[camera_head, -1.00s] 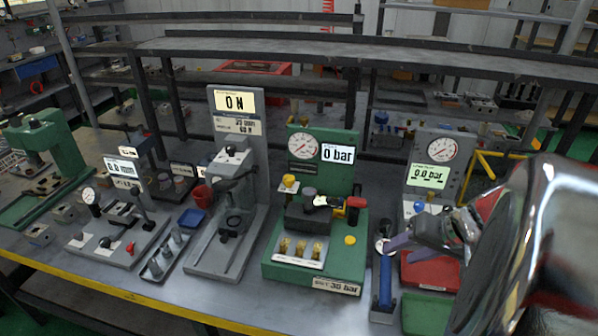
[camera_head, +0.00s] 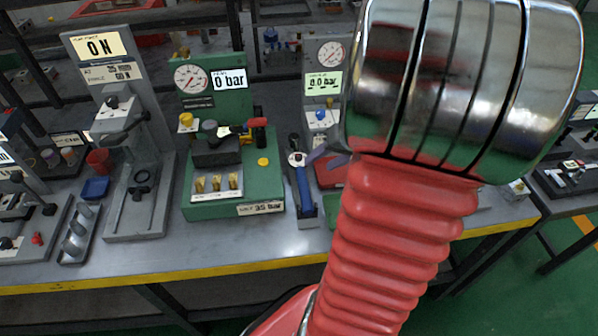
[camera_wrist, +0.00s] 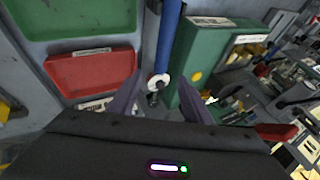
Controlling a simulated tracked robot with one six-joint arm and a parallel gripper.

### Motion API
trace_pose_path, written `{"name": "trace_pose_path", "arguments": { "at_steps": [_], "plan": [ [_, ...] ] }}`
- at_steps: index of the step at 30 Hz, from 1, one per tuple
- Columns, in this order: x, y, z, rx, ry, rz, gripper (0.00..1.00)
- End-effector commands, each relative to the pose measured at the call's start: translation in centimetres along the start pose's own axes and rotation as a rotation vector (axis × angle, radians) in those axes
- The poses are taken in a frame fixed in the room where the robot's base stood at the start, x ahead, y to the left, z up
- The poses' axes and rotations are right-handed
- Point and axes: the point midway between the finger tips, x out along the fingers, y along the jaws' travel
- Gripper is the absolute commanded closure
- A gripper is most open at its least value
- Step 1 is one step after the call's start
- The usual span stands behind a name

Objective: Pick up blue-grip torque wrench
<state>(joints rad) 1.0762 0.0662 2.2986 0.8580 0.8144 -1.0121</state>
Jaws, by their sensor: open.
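The blue-grip torque wrench (camera_head: 304,190) stands or lies in a grey holder on the bench, right of the green press block in the head view. Its blue handle (camera_wrist: 168,38) and round pale head also show at the top middle of the wrist view. My gripper (camera_head: 326,157) is just right of the wrench head in the head view. In the wrist view my gripper (camera_wrist: 161,98) is open, its two purple-grey fingers on either side of the wrench head. I see no contact. My arm hides what is behind it.
The green block (camera_head: 232,195) with a gauge and 0 bar display stands close beside the wrench. A red tray (camera_wrist: 92,74) and a green tray (camera_wrist: 75,14) lie on its other side. A grey 0 N stand (camera_head: 140,190) is further left.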

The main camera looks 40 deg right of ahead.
Motion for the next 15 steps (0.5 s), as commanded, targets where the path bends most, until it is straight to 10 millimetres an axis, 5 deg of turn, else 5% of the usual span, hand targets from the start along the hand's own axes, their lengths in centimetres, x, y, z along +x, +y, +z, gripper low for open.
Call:
{"name": "trace_pose_path", "arguments": {
  "at_steps": [9, 15],
  "plan": [
    [4.3, 0.0, 0.1, 0.001, -0.002, -0.001, 0.55],
    [5.0, 0.0, 0.1, 0.001, 0.0, 0.001, 0.55]
  ]
}}
